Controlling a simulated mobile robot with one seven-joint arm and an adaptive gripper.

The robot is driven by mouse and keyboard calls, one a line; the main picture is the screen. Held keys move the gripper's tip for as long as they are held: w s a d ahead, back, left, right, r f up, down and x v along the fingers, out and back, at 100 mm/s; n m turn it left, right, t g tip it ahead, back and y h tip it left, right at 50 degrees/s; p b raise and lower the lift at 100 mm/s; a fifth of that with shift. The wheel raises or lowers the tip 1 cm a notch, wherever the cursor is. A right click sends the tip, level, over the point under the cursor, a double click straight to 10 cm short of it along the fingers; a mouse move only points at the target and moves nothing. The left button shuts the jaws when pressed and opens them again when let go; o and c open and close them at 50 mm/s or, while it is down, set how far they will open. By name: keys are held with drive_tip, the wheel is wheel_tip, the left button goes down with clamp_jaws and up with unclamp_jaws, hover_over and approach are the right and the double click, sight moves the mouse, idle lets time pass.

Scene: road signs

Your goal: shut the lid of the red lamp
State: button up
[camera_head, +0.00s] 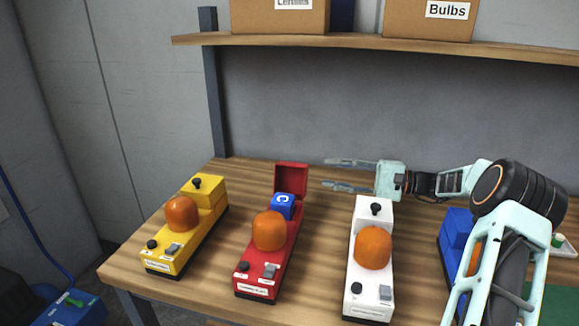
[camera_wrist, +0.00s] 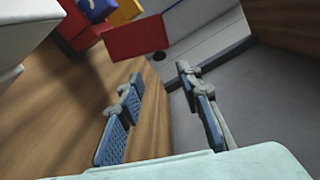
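The red lamp (camera_head: 262,262) stands on the table with an orange dome at its front. Its lid (camera_head: 291,177) is open and stands upright at the back end. A blue block marked C (camera_head: 282,206) sits in the open compartment, in front of the lid. In the wrist view the red lid (camera_wrist: 135,38) is beyond my fingers, with the blue block (camera_wrist: 97,8) behind it. My gripper (camera_head: 326,173) is open and empty, to the right of the lid and apart from it, behind the white lamp. Its two spread fingers (camera_wrist: 158,75) show in the wrist view.
A yellow lamp (camera_head: 185,235) stands left of the red one, a white lamp (camera_head: 370,270) to its right. A blue lamp (camera_head: 456,235) is partly hidden by my arm. A shelf (camera_head: 350,41) with boxes hangs above, with a grey wall behind.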

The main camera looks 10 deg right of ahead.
sight(292, 179)
drive_tip(key=x, duration=1)
drive_tip(key=shift+a, duration=0.35)
drive_tip(key=shift+c, duration=0.5)
clamp_jaws()
